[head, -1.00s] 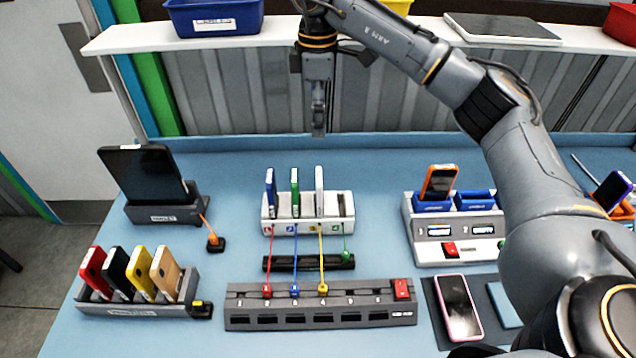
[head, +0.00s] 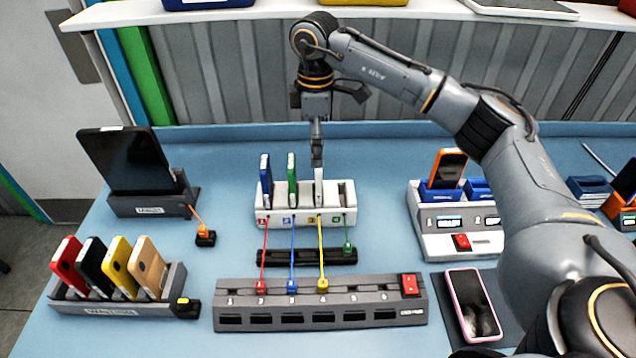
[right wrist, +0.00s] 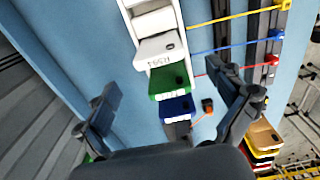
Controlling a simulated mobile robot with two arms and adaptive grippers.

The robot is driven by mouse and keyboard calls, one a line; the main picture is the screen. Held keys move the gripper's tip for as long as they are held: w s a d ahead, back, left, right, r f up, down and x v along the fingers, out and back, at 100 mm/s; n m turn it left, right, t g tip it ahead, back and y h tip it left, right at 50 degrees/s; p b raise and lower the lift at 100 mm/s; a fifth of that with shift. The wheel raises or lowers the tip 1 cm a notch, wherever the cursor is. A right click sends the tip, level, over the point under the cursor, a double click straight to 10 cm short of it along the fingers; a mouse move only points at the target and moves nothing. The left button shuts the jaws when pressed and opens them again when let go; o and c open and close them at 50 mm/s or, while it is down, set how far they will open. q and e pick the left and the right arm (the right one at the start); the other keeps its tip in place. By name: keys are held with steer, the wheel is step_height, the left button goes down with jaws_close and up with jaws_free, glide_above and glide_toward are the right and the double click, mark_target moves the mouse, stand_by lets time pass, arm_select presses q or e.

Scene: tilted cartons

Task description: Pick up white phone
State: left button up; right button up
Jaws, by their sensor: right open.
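The white phone (head: 319,196) stands upright in a slot of the white charging rack (head: 347,215), to the right of a green phone (head: 292,180) and a blue phone (head: 266,183). My right gripper (head: 317,160) points down at the top of the white phone in the head view. In the right wrist view the right gripper (right wrist: 168,84) is open, and the white phone (right wrist: 156,46) lies ahead of its spread fingers. I cannot tell whether the fingers touch it. My left gripper is not in view.
Red, blue and yellow cables run from the rack to a grey power strip (head: 320,290) in front. A tablet (head: 125,160) stands at left. Coloured phones fill a grey holder (head: 115,308) at front left. A pink-edged phone (head: 473,305) lies at right.

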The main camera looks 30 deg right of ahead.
mark_target(318, 175)
step_height(318, 175, down, 3)
steer(key=shift+f+p, duration=0.2)
steer(key=shift+p, duration=0.1)
steer(key=shift+d+f+p, duration=0.1)
steer(key=shift+f+p, duration=0.4)
steer(key=shift+f, duration=0.05)
step_height(318, 175, down, 4)
steer(key=shift+s+d+r+p, duration=0.1)
steer(key=shift+s+r+p, duration=0.1)
steer(key=shift+p, duration=0.6)
steer(key=shift+w+f, duration=0.1)
steer(key=shift+f, duration=0.3)
steer(key=c, duration=1.4)
steer(key=shift+o, duration=0.2)
steer(key=shift+w+r+b, duration=0.1)
steer(key=shift+r+b, duration=0.2)
steer(key=shift+r, duration=0.3)
step_height(318, 175, up, 8)
steer(key=shift+f+b, duration=0.15)
steer(key=shift+b, duration=1.1)
steer(key=shift+r, duration=0.65)
